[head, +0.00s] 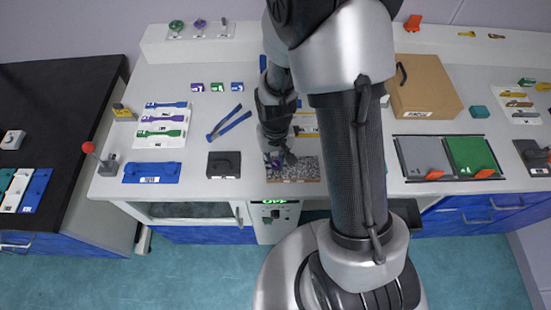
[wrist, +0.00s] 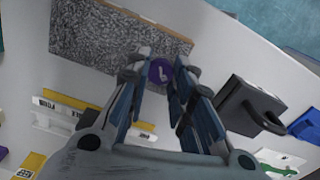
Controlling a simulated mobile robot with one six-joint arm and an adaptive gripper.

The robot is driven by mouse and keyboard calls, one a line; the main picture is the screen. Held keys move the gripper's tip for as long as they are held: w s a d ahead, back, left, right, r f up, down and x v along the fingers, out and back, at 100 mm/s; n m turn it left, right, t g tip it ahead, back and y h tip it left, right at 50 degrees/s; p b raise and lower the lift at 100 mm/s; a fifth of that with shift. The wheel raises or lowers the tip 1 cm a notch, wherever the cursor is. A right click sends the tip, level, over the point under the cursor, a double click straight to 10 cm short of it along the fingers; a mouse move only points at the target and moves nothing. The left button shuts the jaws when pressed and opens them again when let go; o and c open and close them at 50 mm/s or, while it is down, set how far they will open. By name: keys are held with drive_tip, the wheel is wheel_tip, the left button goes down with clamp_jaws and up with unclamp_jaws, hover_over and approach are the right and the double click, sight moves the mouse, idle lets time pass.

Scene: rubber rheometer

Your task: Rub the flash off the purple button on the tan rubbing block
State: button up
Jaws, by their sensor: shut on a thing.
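The purple button (wrist: 160,72) is a small round piece with a pale mark on its face, held between the fingertips of my gripper (wrist: 160,76) in the wrist view. My gripper is shut on it. The rubbing block (wrist: 110,40) has a speckled grey top with a brown edge, and the button appears at its edge in the wrist view; I cannot tell whether they touch. In the head view my gripper (head: 279,161) is over the left back part of the rubbing block (head: 297,172), and my arm hides part of the surroundings.
A black block with a handle (head: 224,164) stands left of the rubbing block. Blue tongs (head: 228,124) lie behind it. Grey (head: 422,155) and green (head: 470,154) mats lie to the right. A cardboard box (head: 424,88) stands at the back right.

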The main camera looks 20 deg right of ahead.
drive_tip(key=shift+f+b, duration=0.35)
drive_tip(key=shift+f, duration=0.15)
idle(0.9)
drive_tip(key=o, duration=1)
drive_tip(key=shift+o, duration=0.2)
drive_tip(key=shift+r, duration=0.3)
drive_tip(key=shift+c, duration=0.2)
clamp_jaws()
idle(0.4)
